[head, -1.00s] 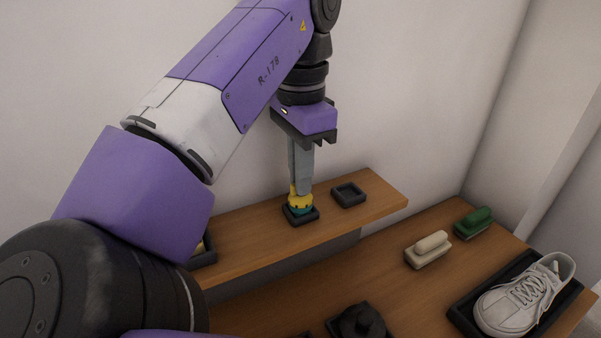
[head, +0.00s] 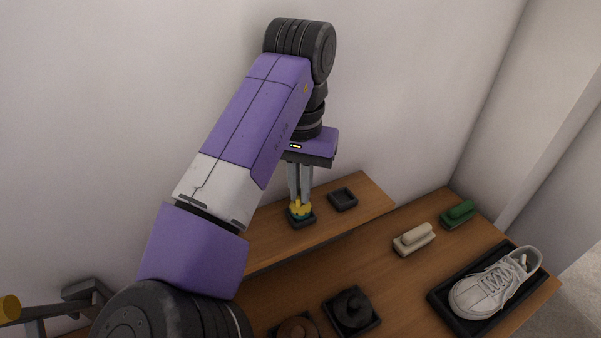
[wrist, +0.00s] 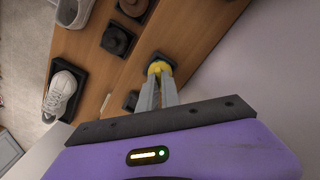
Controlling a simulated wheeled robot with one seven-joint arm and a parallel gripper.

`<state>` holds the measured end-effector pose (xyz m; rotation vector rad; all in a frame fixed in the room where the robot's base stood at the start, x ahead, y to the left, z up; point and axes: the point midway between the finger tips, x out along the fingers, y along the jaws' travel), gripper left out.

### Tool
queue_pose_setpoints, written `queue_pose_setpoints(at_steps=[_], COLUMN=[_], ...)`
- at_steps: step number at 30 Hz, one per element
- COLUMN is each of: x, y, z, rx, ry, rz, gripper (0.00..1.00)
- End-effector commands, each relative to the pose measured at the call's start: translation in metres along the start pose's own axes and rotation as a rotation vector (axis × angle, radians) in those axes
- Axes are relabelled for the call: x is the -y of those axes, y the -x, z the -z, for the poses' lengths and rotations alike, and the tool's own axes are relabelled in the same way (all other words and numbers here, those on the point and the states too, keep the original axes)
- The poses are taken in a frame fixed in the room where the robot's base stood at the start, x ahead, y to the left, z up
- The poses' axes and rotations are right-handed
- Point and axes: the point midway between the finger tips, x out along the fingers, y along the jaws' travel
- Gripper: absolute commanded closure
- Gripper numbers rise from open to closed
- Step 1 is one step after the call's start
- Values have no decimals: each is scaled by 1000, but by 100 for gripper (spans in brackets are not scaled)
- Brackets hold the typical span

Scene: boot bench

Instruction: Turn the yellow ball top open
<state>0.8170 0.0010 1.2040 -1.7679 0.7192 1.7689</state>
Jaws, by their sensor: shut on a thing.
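The yellow ball top (head: 300,208) sits on a teal base in a small dark square holder (head: 303,221) on the raised wooden shelf. My gripper (head: 300,203) points straight down from above, with its grey fingers shut on the yellow top. The wrist view also shows the yellow top (wrist: 159,68) between the fingertips (wrist: 159,78). The fingers hide part of the top, and I cannot tell how far it is turned.
An empty dark square holder (head: 343,199) is to the right on the shelf. Below, the bench holds a cream brush (head: 414,239), a green brush (head: 459,214), a shoe on a black tray (head: 435,298) and a dark round tin (head: 352,306).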

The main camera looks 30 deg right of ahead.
Motion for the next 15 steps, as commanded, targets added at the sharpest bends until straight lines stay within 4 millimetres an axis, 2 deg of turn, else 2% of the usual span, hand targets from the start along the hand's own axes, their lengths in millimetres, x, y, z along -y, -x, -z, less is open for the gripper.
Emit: queue_pose_setpoints(at_steps=[15], x=[0], y=[-1], z=[0], rx=[0], ry=[479], rz=[0], gripper=[100])
